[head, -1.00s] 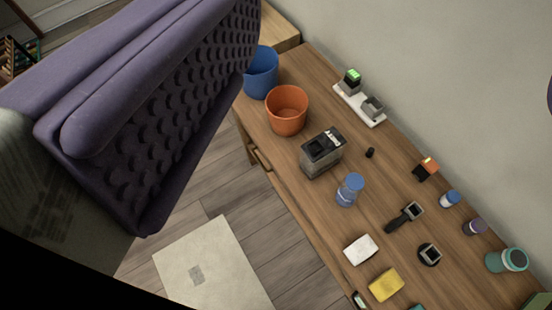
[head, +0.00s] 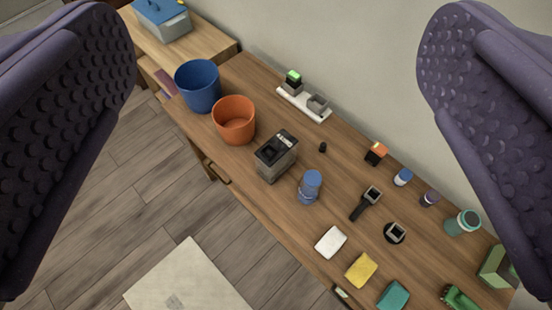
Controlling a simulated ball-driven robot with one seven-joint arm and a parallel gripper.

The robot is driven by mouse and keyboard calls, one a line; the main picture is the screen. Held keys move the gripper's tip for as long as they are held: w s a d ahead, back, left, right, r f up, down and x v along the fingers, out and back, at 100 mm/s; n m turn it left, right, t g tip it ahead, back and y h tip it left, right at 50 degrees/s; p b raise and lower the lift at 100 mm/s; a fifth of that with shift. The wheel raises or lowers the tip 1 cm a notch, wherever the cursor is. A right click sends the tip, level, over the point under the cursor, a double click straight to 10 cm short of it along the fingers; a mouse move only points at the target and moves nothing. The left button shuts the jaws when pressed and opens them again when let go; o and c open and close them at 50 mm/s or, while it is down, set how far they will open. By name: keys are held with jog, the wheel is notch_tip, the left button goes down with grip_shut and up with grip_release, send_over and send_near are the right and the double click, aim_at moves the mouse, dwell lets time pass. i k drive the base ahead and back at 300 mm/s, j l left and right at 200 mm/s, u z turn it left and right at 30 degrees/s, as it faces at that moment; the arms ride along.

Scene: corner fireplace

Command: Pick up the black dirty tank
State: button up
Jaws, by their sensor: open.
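The black dirty tank is most likely the dark box-like container (head: 277,157) with a black top and a greyish see-through lower body. It stands upright on the wooden desk in the middle of the head view, beside the orange bucket. A label-like patch shows on its top. My gripper (head: 278,130) is open and empty, with one purple, studded finger at each side of the view. The tank shows in the gap between the fingers, well beyond them and touching neither.
An orange bucket (head: 234,121) and a blue bucket (head: 198,86) stand left of the tank. A blue-capped bottle (head: 310,187) is close on its right. Sponges, brushes and small jars fill the desk's right part. A wall runs behind; a pale panel (head: 188,281) lies on the floor.

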aim_at(274, 158)
jog(key=i+u, duration=0.45)
jog(key=i+l+u, duration=0.25)
jog(key=i+u, duration=0.15)
